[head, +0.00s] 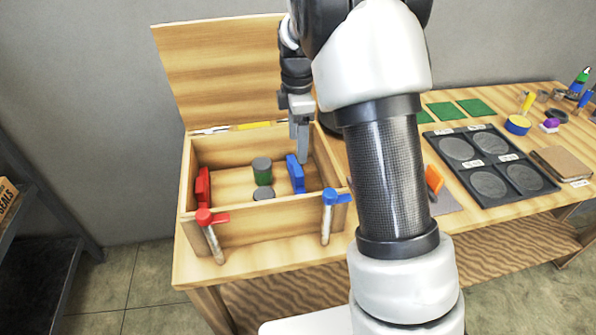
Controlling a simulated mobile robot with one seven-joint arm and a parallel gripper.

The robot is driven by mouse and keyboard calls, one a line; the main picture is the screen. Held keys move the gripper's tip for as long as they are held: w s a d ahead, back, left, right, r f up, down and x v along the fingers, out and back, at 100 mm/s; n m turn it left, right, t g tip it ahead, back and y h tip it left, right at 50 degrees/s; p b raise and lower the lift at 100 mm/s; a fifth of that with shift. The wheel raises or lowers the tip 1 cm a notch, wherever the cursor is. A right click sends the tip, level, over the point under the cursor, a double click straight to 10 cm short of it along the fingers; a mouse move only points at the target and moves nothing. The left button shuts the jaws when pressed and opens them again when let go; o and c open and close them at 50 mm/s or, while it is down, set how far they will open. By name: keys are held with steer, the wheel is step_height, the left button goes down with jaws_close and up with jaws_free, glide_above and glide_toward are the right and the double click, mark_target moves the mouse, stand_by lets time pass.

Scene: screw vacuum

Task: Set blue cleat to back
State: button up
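A wooden box (262,232) with its lid raised stands at the left end of the bench. Inside, at the right, is a blue block-like piece (296,174). A blue handle (335,197) sits on a pale post at the box's front right corner. I cannot tell which of these two blue parts is the cleat. My gripper (302,158) points down into the right part of the box, just behind and above the blue piece. It seems apart from it, though contact is hard to judge. Its fingers are seen edge-on, so their opening is unclear.
A red piece (202,186) is inside the box at left, with a red handle (211,217) at the front left. A green-and-grey cylinder (262,170) and a grey disc (264,193) lie between. My arm hides the bench middle. A black tray (490,165) is at right.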

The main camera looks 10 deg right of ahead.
mark_target(298, 169)
step_height(298, 169, down, 10)
steer(key=shift+f+b, duration=0.2)
steer(key=shift+b, duration=0.25)
steer(key=shift+d, duration=0.1)
steer(key=c, duration=1.5)
steer(key=d, duration=0.3)
steer(key=shift+d, duration=0.15)
steer(key=o, duration=1.5)
steer(key=shift+r, duration=0.15)
step_height(298, 169, up, 17)
steer(key=p, duration=0.1)
steer(key=shift+p, duration=0.3)
steer(key=shift+r, duration=0.1)
